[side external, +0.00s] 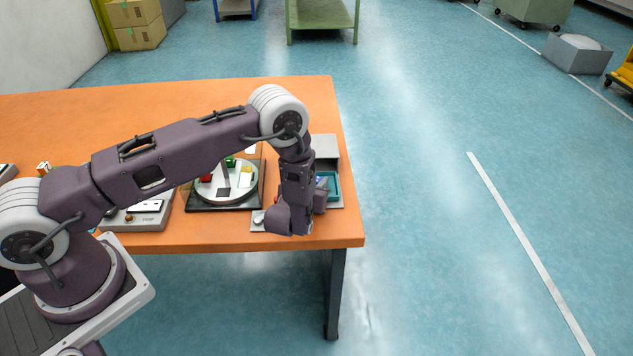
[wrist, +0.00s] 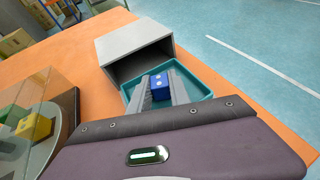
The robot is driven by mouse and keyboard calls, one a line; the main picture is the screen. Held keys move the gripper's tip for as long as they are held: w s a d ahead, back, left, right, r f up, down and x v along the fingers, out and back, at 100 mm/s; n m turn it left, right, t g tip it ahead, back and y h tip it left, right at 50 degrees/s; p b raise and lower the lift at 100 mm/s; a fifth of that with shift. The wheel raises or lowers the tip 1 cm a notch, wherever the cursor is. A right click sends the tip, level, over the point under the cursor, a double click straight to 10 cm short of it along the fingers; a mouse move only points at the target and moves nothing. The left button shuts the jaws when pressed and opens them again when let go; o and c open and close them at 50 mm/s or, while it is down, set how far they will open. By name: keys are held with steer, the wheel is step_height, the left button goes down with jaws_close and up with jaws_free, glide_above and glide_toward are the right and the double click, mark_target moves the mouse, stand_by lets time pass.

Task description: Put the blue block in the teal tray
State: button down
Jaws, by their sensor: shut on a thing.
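The blue block (wrist: 161,84) has white dots and sits between the two grey fingers of my gripper (wrist: 161,90), which is shut on it. The teal tray (wrist: 198,71) lies around and beyond the block in the wrist view. The block appears over the tray's area, but I cannot tell its height or whether it touches the tray floor. In the side view the teal tray (side external: 334,184) is at the table's right side, partly hidden by my wrist. My fingers are largely hidden there.
A grey open-fronted housing (wrist: 134,52) stands at the tray's back; it also shows in the side view (side external: 326,147). To the left is a round turntable (side external: 226,194) with red, green and yellow blocks. A control box (side external: 150,218) sits farther left. The table's right edge is close.

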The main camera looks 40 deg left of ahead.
steer(key=shift+f, duration=0.1)
steer(key=c, duration=1.2)
jaws_free()
